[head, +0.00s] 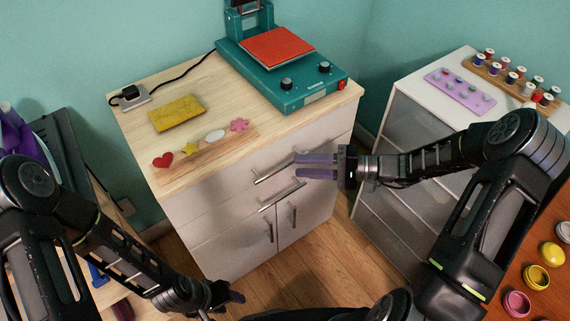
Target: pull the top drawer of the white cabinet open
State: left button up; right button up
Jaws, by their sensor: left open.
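The white cabinet (215,245) has a pale wooden top, two stacked drawers and two doors below. The top drawer (220,190) looks flush with the cabinet front. Its bar handle (270,174) slants up to the right, and the lower drawer's handle (280,198) is beneath it. My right gripper (297,166) is open with its purple fingers pointing left, at the right end of the top handle. I cannot tell whether it touches the handle. My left gripper (236,297) is low, in front of the cabinet doors, open and away from the handles.
A teal heat press (285,88), a yellow cloth (177,113) and several small patches lie on the cabinet top. A second white drawer unit (405,125) with thread spools stands right. An orange table (540,250) with round tins is at the lower right. Wooden floor (325,265) is clear between.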

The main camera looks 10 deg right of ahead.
aim_at(285, 164)
jog(key=x, duration=0.5)
jog(key=shift+w+a, duration=0.1)
jog(key=shift+a, duration=0.15)
grip_shut()
dwell(1.2)
